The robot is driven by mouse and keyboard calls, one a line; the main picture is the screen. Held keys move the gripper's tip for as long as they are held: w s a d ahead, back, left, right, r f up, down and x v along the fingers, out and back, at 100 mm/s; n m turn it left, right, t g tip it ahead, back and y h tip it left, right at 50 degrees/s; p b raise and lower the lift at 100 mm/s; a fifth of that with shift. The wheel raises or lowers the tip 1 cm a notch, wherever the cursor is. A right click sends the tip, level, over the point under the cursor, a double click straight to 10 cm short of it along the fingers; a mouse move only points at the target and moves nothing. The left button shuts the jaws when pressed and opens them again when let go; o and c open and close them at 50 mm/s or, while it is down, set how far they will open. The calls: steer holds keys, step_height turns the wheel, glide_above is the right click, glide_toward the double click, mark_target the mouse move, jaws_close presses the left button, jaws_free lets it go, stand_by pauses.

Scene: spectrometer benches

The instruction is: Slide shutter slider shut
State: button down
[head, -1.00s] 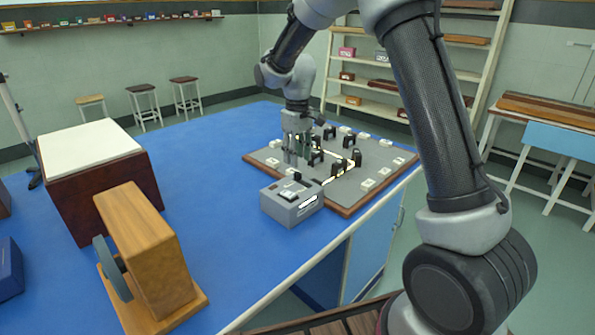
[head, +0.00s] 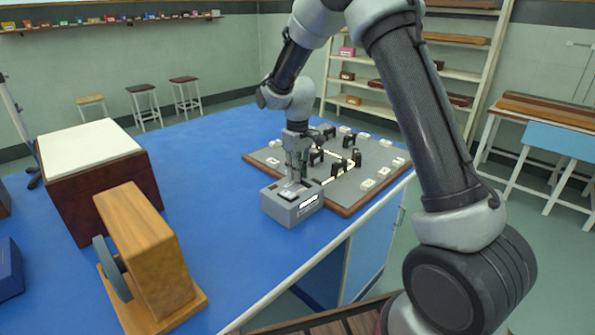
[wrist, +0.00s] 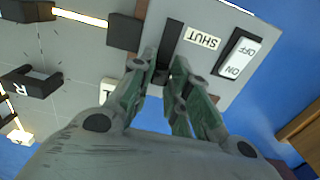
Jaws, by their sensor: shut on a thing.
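The grey lamp box (head: 290,211) stands on the blue bench, and its top fills the upper middle of the wrist view (wrist: 208,75). A dark slot (wrist: 173,42) runs in that top, beside a white SHUT label (wrist: 202,38). My gripper (head: 293,181) is down at the box top. In the wrist view its fingertips (wrist: 165,66) are close together around the small dark shutter slider (wrist: 162,76) at the near end of the slot. The fingers hide most of the slider.
A white ON/OFF rocker switch (wrist: 240,57) sits beside the label. A grey board (head: 368,188) with black holders and lit strips lies behind the box. A wooden stand with a grey wheel (head: 145,250) and a white-topped box (head: 90,148) stand to the left, with clear blue bench between.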

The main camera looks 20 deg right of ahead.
mark_target(309, 186)
steer(key=shift+s+d, duration=0.4)
steer(key=shift+s, duration=0.3)
steer(key=shift+s+d, duration=0.4)
steer(key=shift+s, duration=0.25)
steer(key=shift+s+d, duration=0.4)
steer(key=shift+s, duration=0.3)
steer(key=c, duration=1.4)
jaws_free()
steer(key=shift+s+d, duration=0.1)
steer(key=shift+s, duration=0.05)
steer(key=shift+c, duration=0.2)
steer(key=shift+o, duration=0.4)
steer(key=shift+r, duration=0.35)
step_height(309, 186, up, 11)
steer(key=shift+r, duration=0.15)
